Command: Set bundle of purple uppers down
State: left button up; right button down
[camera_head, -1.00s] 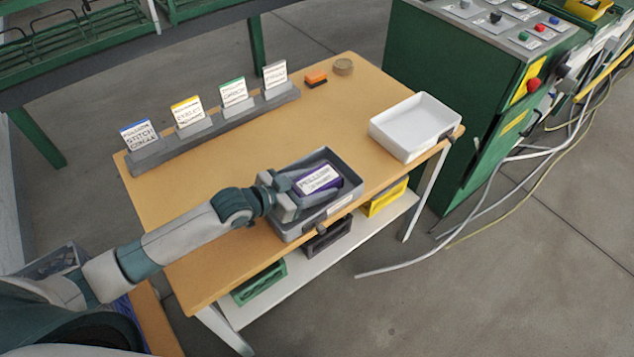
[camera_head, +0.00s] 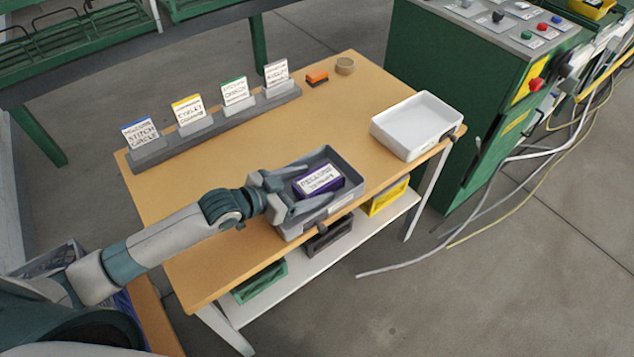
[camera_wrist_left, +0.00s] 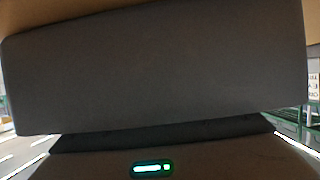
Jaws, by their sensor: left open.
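The bundle of purple uppers (camera_head: 320,181) lies in the grey tray (camera_head: 345,205) near the table's front edge. It is a dark purple block with a white label facing up. My left gripper (camera_head: 294,194) is open at the tray's left side, with its fingers pointing at the bundle and a finger on each side of its near end or just short of it; I cannot tell if they touch it. The left wrist view shows mostly a dark grey surface close up, and the bundle cannot be made out there. My right gripper is not in view.
A white tray (camera_head: 416,126) stands at the table's right end. A grey rack (camera_head: 215,128) with several labelled cards runs along the back. An orange item (camera_head: 317,79) and a tan roll (camera_head: 345,66) lie behind. Crates sit on the shelf below. The table's middle is clear.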

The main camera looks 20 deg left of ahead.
pick_arm(q)
jog(key=b+v, duration=0.1)
jog(key=v, duration=0.7)
jog(key=shift+s+a+r, duration=0.3)
jog(key=shift+s+r, duration=0.05)
jog(key=shift+s, duration=0.05)
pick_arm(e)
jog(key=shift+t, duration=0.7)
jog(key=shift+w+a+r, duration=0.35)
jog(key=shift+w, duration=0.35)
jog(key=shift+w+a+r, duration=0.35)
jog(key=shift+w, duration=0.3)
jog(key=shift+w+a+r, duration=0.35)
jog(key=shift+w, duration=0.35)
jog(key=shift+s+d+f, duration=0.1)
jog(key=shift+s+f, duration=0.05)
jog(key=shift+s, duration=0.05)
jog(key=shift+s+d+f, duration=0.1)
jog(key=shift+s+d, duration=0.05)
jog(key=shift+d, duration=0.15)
